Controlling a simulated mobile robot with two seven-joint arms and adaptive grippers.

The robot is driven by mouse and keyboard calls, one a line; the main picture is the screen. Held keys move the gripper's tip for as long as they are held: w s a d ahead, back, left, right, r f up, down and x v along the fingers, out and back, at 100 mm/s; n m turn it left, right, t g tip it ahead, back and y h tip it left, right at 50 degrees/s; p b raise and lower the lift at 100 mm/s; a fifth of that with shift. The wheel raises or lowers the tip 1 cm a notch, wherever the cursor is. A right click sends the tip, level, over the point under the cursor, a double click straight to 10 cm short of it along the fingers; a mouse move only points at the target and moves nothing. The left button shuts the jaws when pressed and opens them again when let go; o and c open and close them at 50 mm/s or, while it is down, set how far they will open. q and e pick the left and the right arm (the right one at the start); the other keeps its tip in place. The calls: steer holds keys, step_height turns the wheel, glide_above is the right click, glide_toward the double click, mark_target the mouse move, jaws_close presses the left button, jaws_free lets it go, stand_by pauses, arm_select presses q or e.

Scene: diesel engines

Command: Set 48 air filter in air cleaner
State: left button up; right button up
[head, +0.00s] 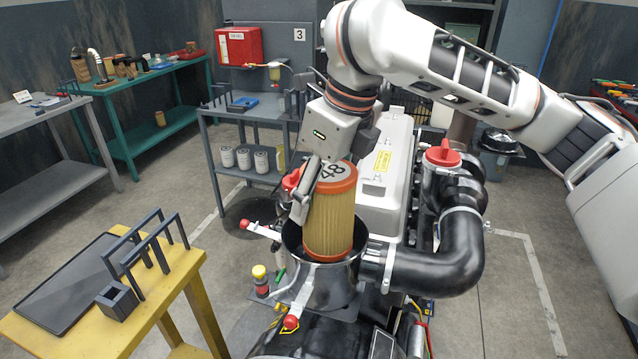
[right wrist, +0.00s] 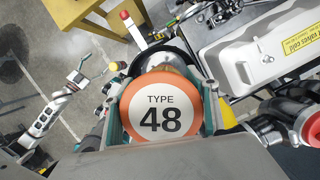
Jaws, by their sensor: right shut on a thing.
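The air filter (head: 330,215) is a tan pleated cylinder with an orange rim and "48" on its top. Its label, "TYPE 48", faces the camera in the right wrist view (right wrist: 160,118). My right gripper (head: 318,190) is shut on its upper part and holds it nearly upright.
Red-tipped clamp handles (head: 291,322) stand around the canister. A black pipe (head: 440,270) leaves its right side towards the red-capped part (head: 443,155). The valve cover (head: 385,180) lies behind. A yellow table (head: 165,305) with racks is at front left.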

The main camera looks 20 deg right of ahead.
steer(key=shift+f, duration=1.1)
steer(key=shift+f+b, duration=0.35)
steer(key=shift+f, duration=2.8)
arm_select(q)
steer(key=shift+w+d+r, duration=0.3)
steer(key=shift+w+d, duration=0.1)
steer(key=shift+d, duration=0.15)
arm_select(e)
steer(key=shift+f, duration=0.1)
arm_select(q)
steer(key=shift+s+d+f, duration=0.1)
steer(key=shift+r+p, duration=0.4)
steer(key=shift+r, duration=0.15)
arm_select(e)
steer(key=shift+w+a+f, duration=0.1)
steer(key=shift+w+a, duration=0.1)
steer(key=shift+w, duration=0.05)
